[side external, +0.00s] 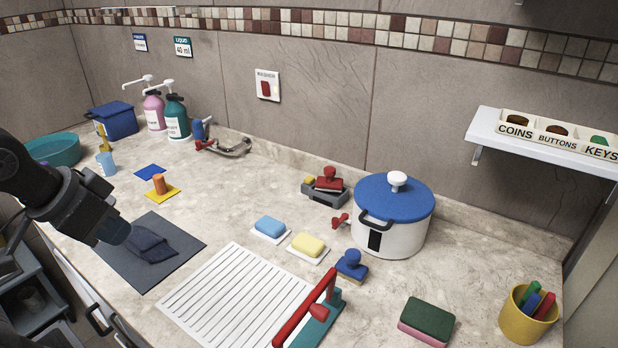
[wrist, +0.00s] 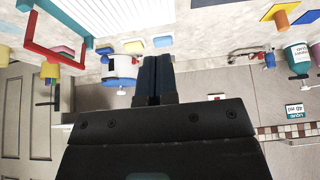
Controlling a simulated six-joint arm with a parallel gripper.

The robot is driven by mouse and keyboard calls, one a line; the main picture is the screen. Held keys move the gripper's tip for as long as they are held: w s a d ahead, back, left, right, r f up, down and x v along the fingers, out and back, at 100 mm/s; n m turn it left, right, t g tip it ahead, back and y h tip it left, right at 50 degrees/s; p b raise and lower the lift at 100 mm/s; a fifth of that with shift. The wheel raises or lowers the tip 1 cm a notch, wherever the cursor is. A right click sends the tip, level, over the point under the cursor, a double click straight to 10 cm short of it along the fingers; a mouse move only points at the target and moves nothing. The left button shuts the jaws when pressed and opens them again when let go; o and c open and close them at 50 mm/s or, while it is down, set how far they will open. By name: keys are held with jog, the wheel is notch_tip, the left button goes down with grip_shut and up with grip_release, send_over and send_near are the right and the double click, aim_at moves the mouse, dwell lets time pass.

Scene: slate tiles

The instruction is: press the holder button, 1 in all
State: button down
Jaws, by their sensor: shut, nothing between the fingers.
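A small grey holder (side external: 326,194) with a red knob-topped piece (side external: 329,178) and a small yellow button-like part (side external: 309,181) stands on the counter left of the pot in the side view. I cannot make it out in the wrist view, where my fingers may hide it. My gripper (side external: 115,232) is over the dark mat at the left, far from the holder. Its fingers are shut and empty, and also show in the wrist view (wrist: 154,58).
A white pot with a blue lid (side external: 397,198) stands right of the holder. Blue (side external: 270,228) and yellow (side external: 308,244) sponges lie in front. A red wall switch (side external: 266,88) is behind.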

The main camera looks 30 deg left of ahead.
jog(key=shift+r, duration=0.1)
jog(key=w+d+r+n+h, duration=0.1)
jog(key=w+r, duration=0.4)
jog(key=w, duration=0.6)
jog(key=n+t+h, duration=0.2)
jog(key=n+t, duration=0.1)
jog(key=n, duration=0.1)
send_over(307, 177)
notch_tip(307, 177, down, 10)
jog(key=shift+d, duration=0.1)
jog(key=shift+f, duration=4.4)
jog(key=shift+f, duration=0.1)
